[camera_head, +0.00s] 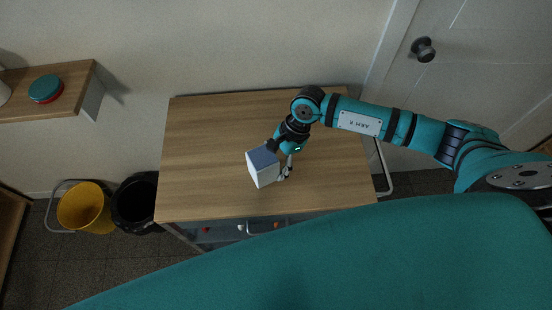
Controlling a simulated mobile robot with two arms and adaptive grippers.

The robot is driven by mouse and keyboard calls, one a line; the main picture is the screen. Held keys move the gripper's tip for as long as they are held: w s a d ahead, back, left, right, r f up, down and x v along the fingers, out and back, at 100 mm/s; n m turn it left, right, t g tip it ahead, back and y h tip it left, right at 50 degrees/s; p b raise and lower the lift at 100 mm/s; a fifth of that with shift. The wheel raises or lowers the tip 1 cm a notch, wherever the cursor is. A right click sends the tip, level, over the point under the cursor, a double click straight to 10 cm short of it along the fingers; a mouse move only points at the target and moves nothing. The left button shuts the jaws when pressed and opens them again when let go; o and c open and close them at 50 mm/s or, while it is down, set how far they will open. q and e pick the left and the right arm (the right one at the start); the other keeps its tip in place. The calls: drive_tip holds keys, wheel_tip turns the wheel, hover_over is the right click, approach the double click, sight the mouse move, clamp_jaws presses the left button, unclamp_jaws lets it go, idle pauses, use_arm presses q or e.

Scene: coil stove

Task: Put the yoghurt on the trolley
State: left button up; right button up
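The yoghurt appears to be a small white box-like carton with a blue-grey top (263,167). It shows upright over the middle of the trolley's wooden top (200,150); whether it rests on the wood or is slightly above it I cannot tell. My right gripper (281,160) comes in from the right and is right at the carton, with dark finger parts at its far edge and along its right side. The carton hides part of the fingers, so their grip is unclear. My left gripper is not in view.
Below the trolley top, a lower level (225,234) holds small items. A yellow bin (85,207) and a black bin (134,203) stand left of the trolley. A wooden shelf at upper left bears a teal and red round container (46,88). A door with a knob (424,50) is at upper right.

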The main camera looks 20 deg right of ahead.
drive_tip(key=shift+f, duration=0.1)
drive_tip(key=o, duration=1.6)
drive_tip(key=shift+r, duration=0.25)
drive_tip(key=shift+w+d+r+b, duration=0.1)
drive_tip(key=shift+d+r+b, duration=0.1)
drive_tip(key=shift+d+b, duration=0.1)
drive_tip(key=b+v, duration=0.3)
drive_tip(key=v, duration=0.8)
drive_tip(key=shift+a+r+b, duration=0.15)
drive_tip(key=shift+r+b, duration=0.05)
drive_tip(key=shift+b, duration=0.15)
